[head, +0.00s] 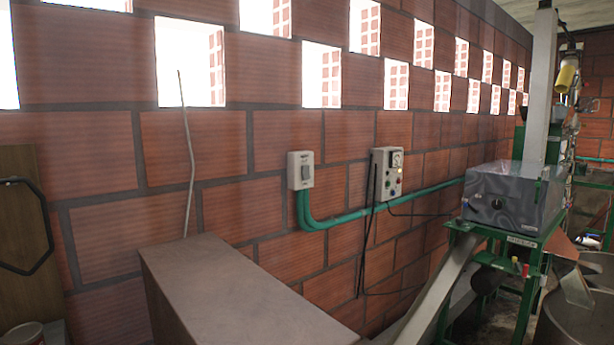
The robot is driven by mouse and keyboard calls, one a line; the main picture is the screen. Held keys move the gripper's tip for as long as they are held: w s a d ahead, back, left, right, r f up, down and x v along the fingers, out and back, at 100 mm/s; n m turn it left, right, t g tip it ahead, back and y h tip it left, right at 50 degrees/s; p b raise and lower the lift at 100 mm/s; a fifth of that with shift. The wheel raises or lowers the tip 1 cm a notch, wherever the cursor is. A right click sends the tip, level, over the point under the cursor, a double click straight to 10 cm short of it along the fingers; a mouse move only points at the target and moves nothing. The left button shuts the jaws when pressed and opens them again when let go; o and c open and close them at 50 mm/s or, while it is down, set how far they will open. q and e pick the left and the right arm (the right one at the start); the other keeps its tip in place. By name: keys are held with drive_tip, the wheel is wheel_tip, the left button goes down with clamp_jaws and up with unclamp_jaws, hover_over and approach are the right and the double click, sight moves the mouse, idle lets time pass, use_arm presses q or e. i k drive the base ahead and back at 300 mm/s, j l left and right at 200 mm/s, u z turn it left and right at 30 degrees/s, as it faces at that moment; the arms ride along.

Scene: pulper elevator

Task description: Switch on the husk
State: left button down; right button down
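No thing in the head view is clearly labelled as the husk. A grey switch box (301,171) with a dark switch is fixed to the brick wall near the middle, with green conduit (304,212) below it. To its right a grey control box (389,173) carries a dial and several small knobs or buttons. A grey metal machine (508,200) with a dark knob on its front stands on a green frame (527,245) at the right. The switch positions are too small to tell. Neither of my grippers shows in this view.
A brown box-like counter (215,285) stands against the wall in front of the switch boxes. A metal chute (437,290) slopes down from the green frame. A wooden panel (25,245) with a black handle is at the left, with a can (24,336) below it.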

sight(306, 175)
drive_tip(key=l+u, duration=0.2)
drive_tip(key=l, duration=0.3)
drive_tip(key=l+u, duration=0.25)
drive_tip(key=l, duration=0.3)
drive_tip(key=k+l+u, duration=0.2)
drive_tip(key=l, duration=0.3)
drive_tip(key=l+u, duration=0.25)
drive_tip(key=l, duration=0.25)
drive_tip(key=l+u, duration=0.45)
drive_tip(key=l, duration=0.6)
drive_tip(key=i+l+u, duration=0.15)
drive_tip(key=l, duration=0.15)
drive_tip(key=i+l+u, duration=0.2)
drive_tip(key=l, duration=0.15)
drive_tip(key=l+u, duration=0.15)
drive_tip(key=l, duration=0.15)
drive_tip(key=i+l+u, duration=0.35)
drive_tip(key=l, duration=0.3)
